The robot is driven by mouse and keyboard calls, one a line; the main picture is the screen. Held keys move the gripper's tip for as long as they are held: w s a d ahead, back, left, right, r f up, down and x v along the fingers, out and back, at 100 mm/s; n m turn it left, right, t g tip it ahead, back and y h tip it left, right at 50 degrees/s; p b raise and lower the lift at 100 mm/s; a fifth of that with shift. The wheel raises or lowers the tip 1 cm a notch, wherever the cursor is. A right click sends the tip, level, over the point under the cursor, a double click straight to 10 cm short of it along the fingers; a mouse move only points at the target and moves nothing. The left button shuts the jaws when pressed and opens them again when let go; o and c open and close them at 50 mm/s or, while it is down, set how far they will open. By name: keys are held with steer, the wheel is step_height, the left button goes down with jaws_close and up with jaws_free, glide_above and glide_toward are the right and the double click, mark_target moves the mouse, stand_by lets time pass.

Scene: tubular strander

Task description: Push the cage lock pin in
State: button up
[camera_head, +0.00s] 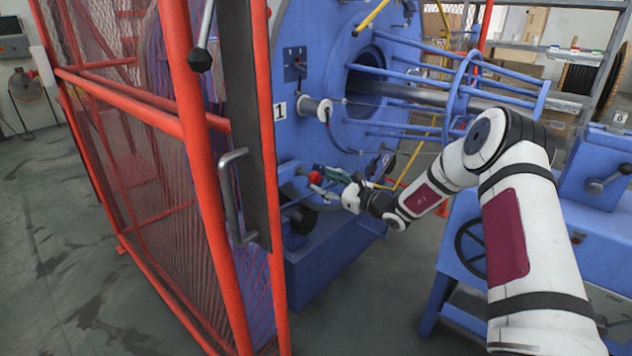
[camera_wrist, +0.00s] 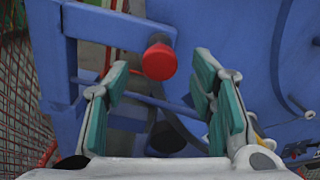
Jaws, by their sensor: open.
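The cage lock pin shows as a round red knob (camera_wrist: 159,61) on the blue machine in the wrist view, just beyond and between my fingertips, slightly above the middle. In the head view the red knob (camera_head: 315,177) sits low on the blue machine, right of the red cage frame. My gripper (camera_head: 322,182) is at the knob in the head view. In the wrist view my gripper (camera_wrist: 160,85) is open, with green finger pads on both sides and nothing between them. I cannot tell whether a finger touches the knob.
A red mesh guard (camera_head: 140,220) with a dark panel and grey handle (camera_head: 232,195) stands left of my gripper. Blue tubes (camera_head: 420,65) extend above my arm. A blue stand with a black handwheel (camera_head: 472,248) is at right. Open floor (camera_head: 370,320) lies below my arm.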

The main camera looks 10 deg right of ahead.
mark_target(318, 179)
steer(key=shift+x, duration=1.9)
steer(key=shift+c, duration=0.6)
